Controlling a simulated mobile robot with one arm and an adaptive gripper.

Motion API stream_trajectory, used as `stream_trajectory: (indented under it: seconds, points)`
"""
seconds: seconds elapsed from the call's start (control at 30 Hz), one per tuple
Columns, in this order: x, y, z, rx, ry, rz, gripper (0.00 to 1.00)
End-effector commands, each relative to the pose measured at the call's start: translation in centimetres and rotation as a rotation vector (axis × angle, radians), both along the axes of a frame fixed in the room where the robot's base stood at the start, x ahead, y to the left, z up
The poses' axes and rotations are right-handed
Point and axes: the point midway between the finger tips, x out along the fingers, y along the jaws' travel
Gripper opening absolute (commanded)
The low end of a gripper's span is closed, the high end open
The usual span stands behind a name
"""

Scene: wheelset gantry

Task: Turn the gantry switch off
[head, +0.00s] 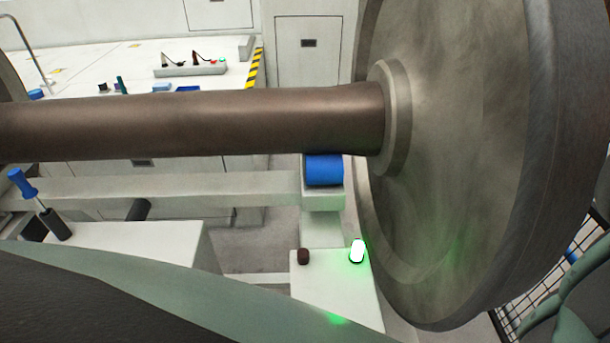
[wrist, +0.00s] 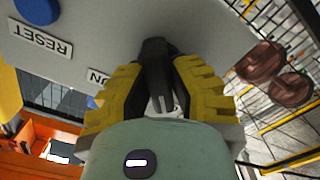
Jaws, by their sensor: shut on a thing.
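In the wrist view my gripper (wrist: 160,98), with yellow padded fingers, is shut on a black switch handle (wrist: 154,56). The handle stands out from a grey-white panel (wrist: 120,25), and its lower part is hidden between the fingers. A "RESET" label (wrist: 40,37) shows upside down on the panel at left, beside a blue round button (wrist: 38,8). A second label (wrist: 98,77) is partly hidden by the left finger. The gripper and the switch do not show in the head view.
In the head view a brown axle (head: 200,124) and a large steel wheel (head: 460,150) fill the middle and right. A lamp (head: 357,250) glows by a blue roller (head: 323,170).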

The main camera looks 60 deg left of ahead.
Motion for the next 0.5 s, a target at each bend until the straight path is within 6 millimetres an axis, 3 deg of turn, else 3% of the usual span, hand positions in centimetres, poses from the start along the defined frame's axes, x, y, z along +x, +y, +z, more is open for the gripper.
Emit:
stream_trajectory:
  seconds: [0.5]
  points:
    - [0.06,0.11,-0.18,-0.090,0.059,0.001,0.00]
